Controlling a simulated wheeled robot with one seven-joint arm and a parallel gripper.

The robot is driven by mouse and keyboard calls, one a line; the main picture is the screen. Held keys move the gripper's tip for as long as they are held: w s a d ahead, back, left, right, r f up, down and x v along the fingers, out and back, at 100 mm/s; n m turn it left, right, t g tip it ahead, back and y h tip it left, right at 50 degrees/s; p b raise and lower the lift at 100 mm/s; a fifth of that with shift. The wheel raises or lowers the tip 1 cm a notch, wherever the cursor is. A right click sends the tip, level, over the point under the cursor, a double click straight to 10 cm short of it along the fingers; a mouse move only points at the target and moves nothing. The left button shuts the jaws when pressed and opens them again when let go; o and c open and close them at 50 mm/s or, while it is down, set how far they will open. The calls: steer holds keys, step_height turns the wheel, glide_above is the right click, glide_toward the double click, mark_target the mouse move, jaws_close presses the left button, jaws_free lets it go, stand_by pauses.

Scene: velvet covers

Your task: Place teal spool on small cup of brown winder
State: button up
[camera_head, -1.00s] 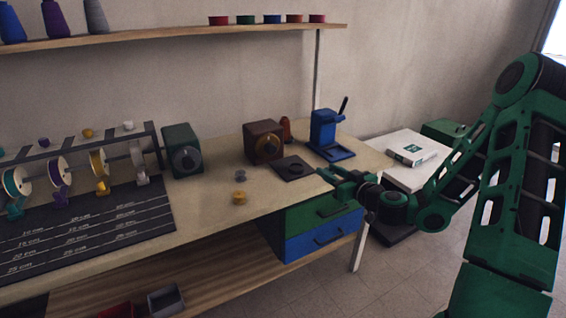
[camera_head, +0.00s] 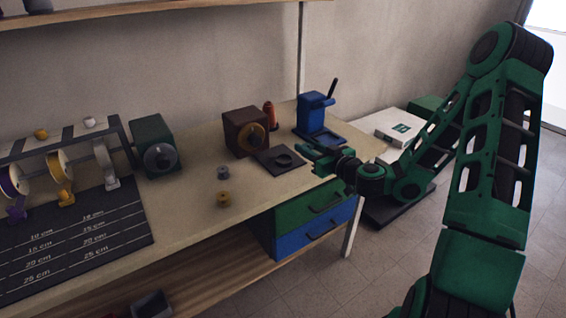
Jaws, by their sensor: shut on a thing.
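The brown winder (camera_head: 240,128) is a brown box with an amber round face on the right part of the workbench. A dark plate (camera_head: 270,167) with a round dark cup (camera_head: 284,160) lies in front of it, to the right. My gripper (camera_head: 315,155) is just right of this plate, near the bench's front edge. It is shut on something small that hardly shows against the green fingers. This seems to be the teal spool, but its outline is not clear. No teal spool shows loose on the bench.
A green winder (camera_head: 153,143) stands left of the brown one, and a blue press (camera_head: 313,115) to the right, behind my gripper. Grey (camera_head: 223,172) and gold (camera_head: 223,198) spools stand on clear bench. A ribbon rack (camera_head: 60,150) is at left; drawers (camera_head: 315,205) are below.

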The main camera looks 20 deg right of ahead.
steer(key=a+f, duration=0.1)
steer(key=a, duration=0.1)
steer(key=a+f, duration=0.2)
steer(key=a, duration=0.1)
steer(key=shift+w+a, duration=0.1)
steer(key=shift+a, duration=0.25)
steer(key=a, duration=0.1)
steer(key=a+r, duration=0.1)
steer(key=a, duration=0.1)
steer(key=shift+w+a, duration=0.2)
steer(key=shift+a, duration=0.1)
steer(key=shift+a+r, duration=2.65)
steer(key=shift+r, duration=0.35)
glide_above(284, 161)
step_height(284, 161, down, 7)
steer(key=shift+w+r, duration=0.1)
steer(key=shift+f, duration=2.1)
steer(key=shift+f, duration=0.1)
steer(key=o, duration=1)
